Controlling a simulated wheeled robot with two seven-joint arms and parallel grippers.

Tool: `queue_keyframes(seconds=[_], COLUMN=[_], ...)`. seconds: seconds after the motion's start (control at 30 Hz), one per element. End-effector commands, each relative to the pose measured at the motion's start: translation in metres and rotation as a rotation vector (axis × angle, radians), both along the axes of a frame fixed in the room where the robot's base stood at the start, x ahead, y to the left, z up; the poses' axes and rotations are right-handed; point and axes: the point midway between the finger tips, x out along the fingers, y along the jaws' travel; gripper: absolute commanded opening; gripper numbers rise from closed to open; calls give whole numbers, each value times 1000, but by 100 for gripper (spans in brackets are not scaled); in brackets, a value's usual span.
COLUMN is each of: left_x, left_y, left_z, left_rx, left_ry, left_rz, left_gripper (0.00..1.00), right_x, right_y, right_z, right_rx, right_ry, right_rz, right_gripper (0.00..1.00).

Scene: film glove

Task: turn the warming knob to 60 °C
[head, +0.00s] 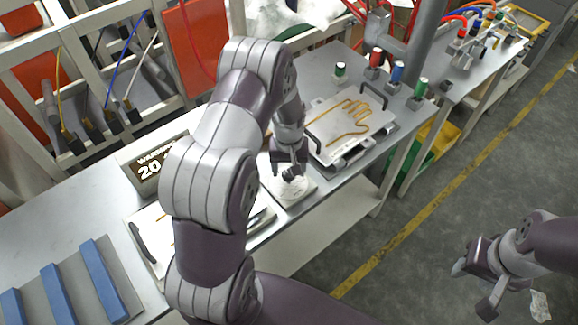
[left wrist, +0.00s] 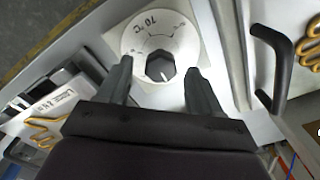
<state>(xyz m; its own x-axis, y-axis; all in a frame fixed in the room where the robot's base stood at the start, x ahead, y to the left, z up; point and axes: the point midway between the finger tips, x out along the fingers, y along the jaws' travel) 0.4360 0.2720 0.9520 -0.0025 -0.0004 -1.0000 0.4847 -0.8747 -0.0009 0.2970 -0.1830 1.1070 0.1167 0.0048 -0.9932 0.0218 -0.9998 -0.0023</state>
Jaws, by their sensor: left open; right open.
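The warming knob (left wrist: 160,68) is a black knob on a round white dial (left wrist: 140,32) with printed marks; "70 C" can be read. A pale line shows on the knob's lower part in the left wrist view. My left gripper (left wrist: 158,70) is open, with one finger on each side of the knob and a visible gap to it. In the head view, my left gripper (head: 290,170) is over the white dial plate (head: 296,190) and partly hides the knob. A display (head: 150,168) reads "WARMING" and "20", partly hidden by my left arm. My right gripper (head: 472,290) is open and empty, over the floor.
A plate with a hand outline (head: 350,122) and black handles lies behind the dial. Another handled plate (head: 150,235) lies left of it. Blue bars (head: 103,278) sit at the near left. Colored spools (head: 397,72) stand at the bench's back right.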

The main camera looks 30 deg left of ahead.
Motion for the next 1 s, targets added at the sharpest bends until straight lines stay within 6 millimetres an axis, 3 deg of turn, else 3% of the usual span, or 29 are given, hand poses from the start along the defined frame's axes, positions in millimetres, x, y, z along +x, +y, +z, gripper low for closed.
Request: queue_keyframes(seconds=[0.33, 0.37, 0.5, 0.53, 1.0], left_x=[0, 0, 0, 0, 0], left_y=[0, 0, 0, 0, 0], left_z=[-9, -9, -8, -8, -8], left_rx=[0, 0, 0, 0, 1], left_ry=[-1, -1, -1, -1, -2], left_rz=[-1, -1, -1, -1, -110], left_gripper=[65, 58, 13, 9, 9], right_x=[0, 0, 0, 0, 0], right_y=[0, 0, 0, 0, 0], right_z=[1, 1, 1, 1, 1], right_rx=[0, 0, 0, 0, 0], right_ry=[0, 0, 0, 0, 0], right_rz=[0, 0, 0, 0, 0], right_gripper=[45, 45, 45, 45, 45])
